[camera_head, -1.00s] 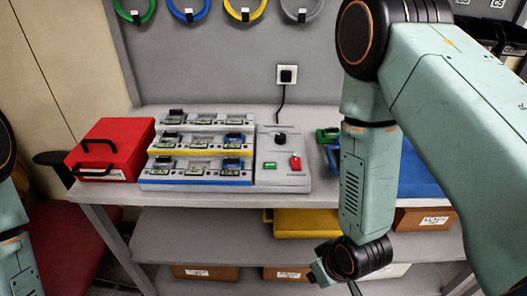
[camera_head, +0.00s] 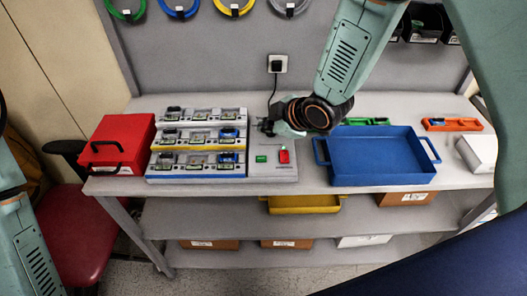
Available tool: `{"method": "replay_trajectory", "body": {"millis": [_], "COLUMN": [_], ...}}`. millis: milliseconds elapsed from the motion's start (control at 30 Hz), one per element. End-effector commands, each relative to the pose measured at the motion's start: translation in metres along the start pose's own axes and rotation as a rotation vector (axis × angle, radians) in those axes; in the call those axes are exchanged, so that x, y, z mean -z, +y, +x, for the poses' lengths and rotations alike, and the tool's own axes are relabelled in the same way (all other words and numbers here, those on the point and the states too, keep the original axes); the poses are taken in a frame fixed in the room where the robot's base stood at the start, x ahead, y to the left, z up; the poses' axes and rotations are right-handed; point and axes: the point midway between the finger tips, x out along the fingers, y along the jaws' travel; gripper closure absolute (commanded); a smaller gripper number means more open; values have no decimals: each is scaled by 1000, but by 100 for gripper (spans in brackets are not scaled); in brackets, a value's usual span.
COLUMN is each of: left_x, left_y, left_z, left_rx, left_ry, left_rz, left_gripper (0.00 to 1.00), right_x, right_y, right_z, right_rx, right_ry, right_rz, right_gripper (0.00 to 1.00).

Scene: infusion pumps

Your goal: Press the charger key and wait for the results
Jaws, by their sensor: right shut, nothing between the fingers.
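The charger (camera_head: 198,178) stands on the bench top, with three stepped rows of bays at its left and a grey control panel at its right. Small devices sit in the bays; some are blue. The panel carries a green key (camera_head: 262,158) and a red switch or key (camera_head: 284,157). My right gripper (camera_head: 267,127) is shut and empty, just above the back of the panel. It covers the black knob there. Contact with the panel cannot be told. Only links of my left arm show at the left edge.
A red box (camera_head: 118,144) stands left of the charger. A blue tray (camera_head: 382,160) stands close at its right, with green and orange trays (camera_head: 452,125) behind. A black plug (camera_head: 277,66) and cable are on the back wall. A red chair (camera_head: 75,235) is at left.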

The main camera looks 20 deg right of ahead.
Motion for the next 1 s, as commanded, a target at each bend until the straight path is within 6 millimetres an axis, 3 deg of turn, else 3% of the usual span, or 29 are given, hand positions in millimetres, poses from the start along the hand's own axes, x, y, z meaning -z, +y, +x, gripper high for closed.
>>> {"method": "replay_trajectory", "body": {"millis": [567, 1000], "left_x": [0, 0], "left_y": [0, 0], "left_z": [5, 46], "left_rx": [0, 0], "left_ry": [0, 0], "left_rz": [-1, -1], "left_gripper": [48, 48], "right_x": [-1, -24], "right_y": [-1, -23], "right_z": [4, 36], "right_rx": [0, 0], "right_ry": [4, 4], "right_rz": [-34, -34], "right_gripper": [100, 100]}}
